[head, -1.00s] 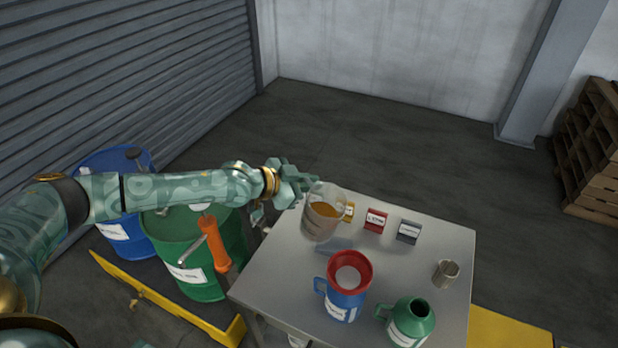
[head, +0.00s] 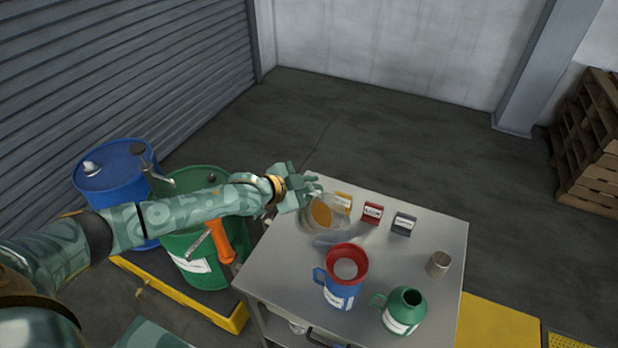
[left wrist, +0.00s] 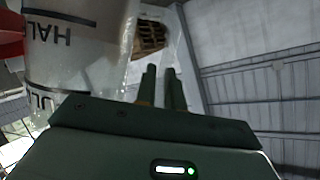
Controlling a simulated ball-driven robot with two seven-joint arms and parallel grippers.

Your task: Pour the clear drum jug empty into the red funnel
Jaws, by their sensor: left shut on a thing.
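The clear drum jug (head: 313,224) is tilted over the left part of the steel table, with amber liquid inside. My left gripper (head: 311,188) is shut on it, at its far left side; the exact grip is hard to make out. In the left wrist view the jug's clear wall (left wrist: 78,55) shows printed level marks, close to the fingers (left wrist: 160,88). The red funnel (head: 347,258) sits in the mouth of a blue jug (head: 340,293), nearer the front than the clear jug and apart from it. A red edge (left wrist: 10,35), probably the funnel, shows beside the jug. My right gripper is out of view.
A green jug (head: 402,314) stands right of the blue one, and a metal cup (head: 438,264) near the table's right edge. Yellow, red (head: 372,213) and grey labelled blocks stand along the back. Blue (head: 115,178) and green (head: 195,262) drums stand left of the table (head: 275,268).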

